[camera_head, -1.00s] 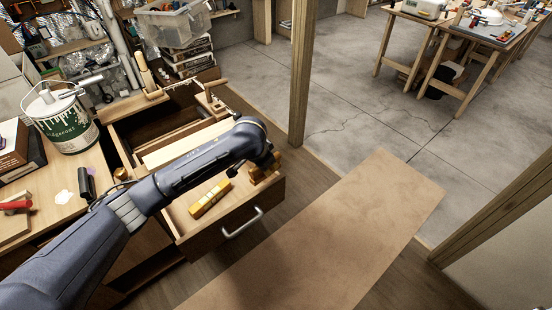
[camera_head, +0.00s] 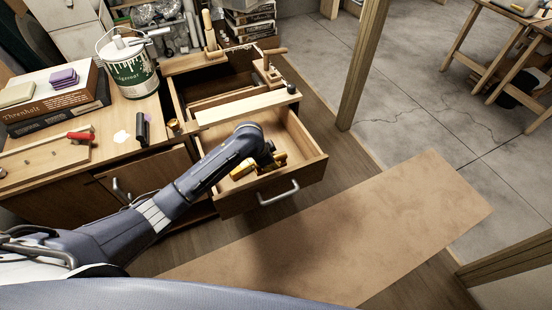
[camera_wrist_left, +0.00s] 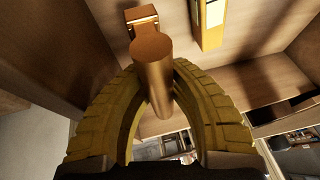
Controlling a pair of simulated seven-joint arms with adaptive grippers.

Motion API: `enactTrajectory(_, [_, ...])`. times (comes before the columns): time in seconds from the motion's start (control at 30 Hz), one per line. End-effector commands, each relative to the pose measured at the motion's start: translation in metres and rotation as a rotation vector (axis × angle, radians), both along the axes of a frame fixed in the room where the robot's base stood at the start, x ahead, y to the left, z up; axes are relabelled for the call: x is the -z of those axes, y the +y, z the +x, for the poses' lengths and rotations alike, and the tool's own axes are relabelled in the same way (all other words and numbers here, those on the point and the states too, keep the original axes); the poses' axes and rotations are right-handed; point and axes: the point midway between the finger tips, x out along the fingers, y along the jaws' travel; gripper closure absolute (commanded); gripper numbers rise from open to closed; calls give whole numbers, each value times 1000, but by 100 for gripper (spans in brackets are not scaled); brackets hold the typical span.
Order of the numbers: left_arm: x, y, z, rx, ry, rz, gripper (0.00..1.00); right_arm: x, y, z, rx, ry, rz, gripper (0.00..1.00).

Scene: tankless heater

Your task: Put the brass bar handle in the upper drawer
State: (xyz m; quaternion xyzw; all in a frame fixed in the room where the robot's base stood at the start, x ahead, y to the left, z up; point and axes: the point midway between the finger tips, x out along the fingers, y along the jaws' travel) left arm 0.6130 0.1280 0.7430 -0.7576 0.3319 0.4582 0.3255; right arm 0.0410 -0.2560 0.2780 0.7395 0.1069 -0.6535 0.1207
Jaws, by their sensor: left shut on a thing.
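My left gripper (camera_head: 270,163) reaches over the open drawer (camera_head: 315,163), which has a grey bar pull on its front. In the left wrist view its yellow fingers (camera_wrist_left: 160,95) are shut on the brass bar handle (camera_wrist_left: 153,65), a thick brass-coloured bar with a block at its far end. The handle is over the drawer's interior; I cannot tell whether it touches the floor of the drawer. In the head view the arm and fingers mostly hide it. My right gripper is not in view.
A yellow block-like item (camera_head: 242,169) lies in the drawer beside the gripper; it also shows in the left wrist view (camera_wrist_left: 212,22). A wooden board (camera_head: 245,107) crosses above the drawer's back. A paint can (camera_head: 130,68) and black marker (camera_head: 142,129) stand on the bench to the left.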

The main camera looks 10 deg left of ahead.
Motion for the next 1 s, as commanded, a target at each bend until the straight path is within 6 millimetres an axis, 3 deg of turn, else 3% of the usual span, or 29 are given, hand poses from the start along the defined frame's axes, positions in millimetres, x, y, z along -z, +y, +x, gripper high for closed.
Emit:
enactTrajectory(0.47, [4,2,0,5,-19,4,100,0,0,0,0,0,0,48])
enactTrajectory(1.0, [48,2,1,5,-23,5,100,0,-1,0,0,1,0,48])
